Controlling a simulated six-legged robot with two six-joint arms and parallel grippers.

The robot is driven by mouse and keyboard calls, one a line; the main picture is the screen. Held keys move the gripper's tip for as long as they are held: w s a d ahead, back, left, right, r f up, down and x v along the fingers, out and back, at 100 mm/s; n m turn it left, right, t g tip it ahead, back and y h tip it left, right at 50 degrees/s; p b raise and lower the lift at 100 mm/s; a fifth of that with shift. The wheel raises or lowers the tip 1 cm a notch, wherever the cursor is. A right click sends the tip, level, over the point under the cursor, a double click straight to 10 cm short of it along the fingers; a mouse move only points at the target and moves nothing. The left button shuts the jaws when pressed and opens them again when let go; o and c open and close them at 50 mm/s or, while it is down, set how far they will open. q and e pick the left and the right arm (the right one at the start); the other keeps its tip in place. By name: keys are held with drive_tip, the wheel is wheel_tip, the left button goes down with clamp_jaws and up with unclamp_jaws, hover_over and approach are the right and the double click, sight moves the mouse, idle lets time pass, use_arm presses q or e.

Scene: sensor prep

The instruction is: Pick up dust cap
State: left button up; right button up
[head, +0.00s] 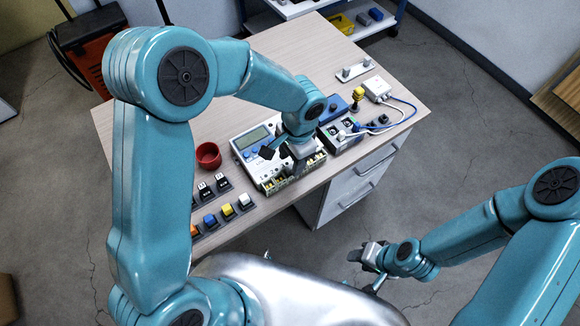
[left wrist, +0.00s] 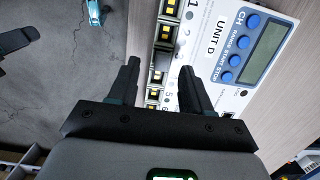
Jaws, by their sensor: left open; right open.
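I cannot make out for certain which small part is the dust cap. My left gripper (head: 284,160) is over the front right part of the white unit (head: 243,142) with a grey display. In the left wrist view the left gripper (left wrist: 160,72) is open, its jaws apart and empty. One finger lies over the unit (left wrist: 212,50), marked UNIT D; the other shows against the floor beside its edge. A row of yellow-and-black terminals (left wrist: 166,32) shows between and beyond the fingers. My right gripper (head: 366,266) is open and empty, out past the table's front edge.
A red cup (head: 208,155) stands left of the unit. Several coloured blocks (head: 227,211) stand in a row at the front left. A grey box (head: 338,133), a yellow knob (head: 358,94) and a white box with cables (head: 377,88) are at the right. The table's (head: 290,45) back is clear.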

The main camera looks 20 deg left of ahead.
sight(290, 167)
use_arm(q)
wheel_tip(290, 167, down, 3)
drive_tip(key=shift+w+a, duration=0.15)
clamp_jaws()
